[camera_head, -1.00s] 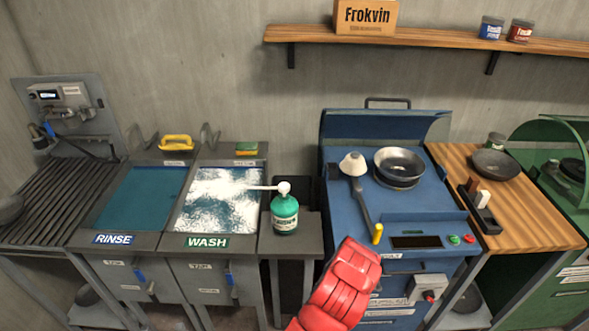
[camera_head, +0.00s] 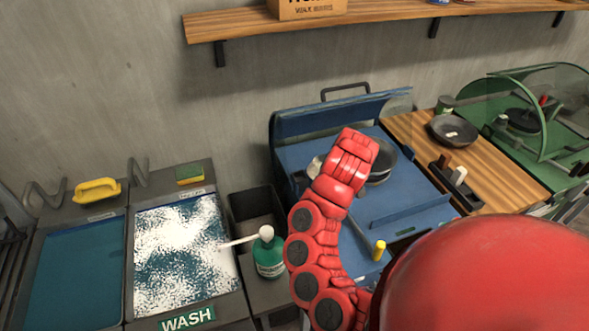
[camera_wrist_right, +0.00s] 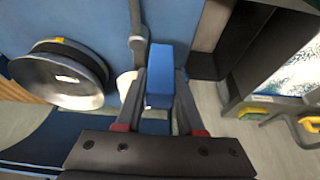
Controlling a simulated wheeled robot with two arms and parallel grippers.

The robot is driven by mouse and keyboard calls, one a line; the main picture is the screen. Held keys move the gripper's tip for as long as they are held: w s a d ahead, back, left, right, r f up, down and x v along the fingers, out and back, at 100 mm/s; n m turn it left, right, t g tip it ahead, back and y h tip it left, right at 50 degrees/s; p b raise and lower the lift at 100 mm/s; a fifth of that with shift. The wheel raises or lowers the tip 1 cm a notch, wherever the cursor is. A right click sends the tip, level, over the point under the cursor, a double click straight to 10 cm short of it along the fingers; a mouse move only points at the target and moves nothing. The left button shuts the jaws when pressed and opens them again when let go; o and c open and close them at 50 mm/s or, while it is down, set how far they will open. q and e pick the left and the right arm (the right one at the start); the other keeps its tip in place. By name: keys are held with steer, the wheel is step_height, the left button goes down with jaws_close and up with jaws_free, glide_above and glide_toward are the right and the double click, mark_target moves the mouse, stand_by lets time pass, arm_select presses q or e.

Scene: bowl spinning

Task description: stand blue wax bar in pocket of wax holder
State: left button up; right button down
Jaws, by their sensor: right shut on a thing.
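My right gripper (camera_wrist_right: 160,98) is shut on the blue wax bar (camera_wrist_right: 160,75), which sticks out between its two fingers in the right wrist view. In the head view my red right arm reaches over the blue machine, and the gripper and bar are hidden behind it. The black wax holder (camera_head: 467,196) rests on the wooden counter right of the machine. A white bar (camera_head: 458,176) and a dark reddish bar (camera_head: 443,163) stand in it. My left gripper is not in view.
The blue machine (camera_head: 300,160) bears a metal bowl (camera_head: 382,165), partly hidden by my arm; a bowl (camera_wrist_right: 62,75) shows in the wrist view. A dark pan (camera_head: 453,130) sits behind the holder. A green bottle (camera_head: 268,258) stands beside the wash basin (camera_head: 185,255).

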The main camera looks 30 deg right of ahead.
steer(key=w, duration=0.9)
steer(key=w+f, duration=0.1)
steer(key=w, duration=0.3)
steer(key=shift+w+a+f+b, duration=0.1)
steer(key=shift+w+a+b, duration=0.1)
steer(key=shift+a+b, duration=0.2)
steer(key=shift+w+f, duration=0.2)
steer(key=shift+w, duration=0.05)
step_height(320, 180, down, 3)
steer(key=shift+s+r+p, duration=0.1)
steer(key=shift+s+p, duration=0.05)
steer(key=shift+p, duration=1)
steer(key=shift+f, duration=0.4)
steer(key=c, duration=0.8)
jaws_free()
